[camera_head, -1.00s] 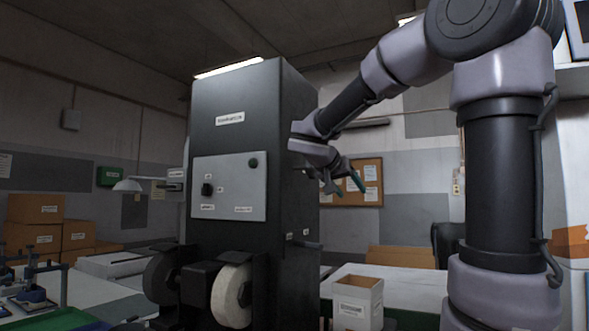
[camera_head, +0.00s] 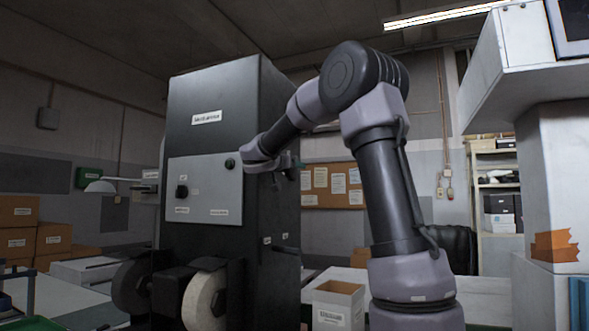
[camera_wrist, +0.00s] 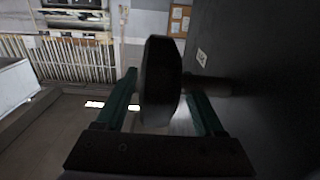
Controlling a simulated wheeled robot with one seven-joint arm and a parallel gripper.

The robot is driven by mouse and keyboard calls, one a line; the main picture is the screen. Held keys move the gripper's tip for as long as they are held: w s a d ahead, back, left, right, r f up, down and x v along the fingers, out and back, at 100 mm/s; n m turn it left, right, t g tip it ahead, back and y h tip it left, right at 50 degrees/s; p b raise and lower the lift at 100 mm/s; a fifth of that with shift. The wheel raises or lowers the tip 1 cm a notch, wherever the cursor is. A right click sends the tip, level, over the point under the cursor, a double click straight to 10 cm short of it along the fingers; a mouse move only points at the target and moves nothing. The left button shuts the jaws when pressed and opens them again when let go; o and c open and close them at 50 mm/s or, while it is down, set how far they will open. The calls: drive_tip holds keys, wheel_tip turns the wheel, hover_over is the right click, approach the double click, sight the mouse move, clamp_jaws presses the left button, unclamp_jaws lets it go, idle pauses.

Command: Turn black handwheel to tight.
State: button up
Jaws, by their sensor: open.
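The black handwheel (camera_wrist: 161,82) fills the middle of the wrist view, seen nearly edge-on. Its short shaft (camera_wrist: 210,84) runs right into the dark side of the tall machine cabinet (camera_wrist: 270,70). My gripper (camera_wrist: 160,76) is open, with one green finger on each side of the wheel. I cannot tell whether either finger touches it. In the head view my gripper (camera_head: 286,163) is at the right side of the cabinet (camera_head: 208,90), and I cannot make out the wheel clearly there. No tight marking is readable.
A grey control panel (camera_head: 204,190) with knobs is on the cabinet front. A pale grinding wheel (camera_head: 205,300) sits below it. An open labelled box (camera_head: 338,305) stands to the right. A white column (camera_head: 560,190) is at the far right.

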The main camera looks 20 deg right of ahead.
drive_tip(key=shift+x, duration=1.1)
clamp_jaws()
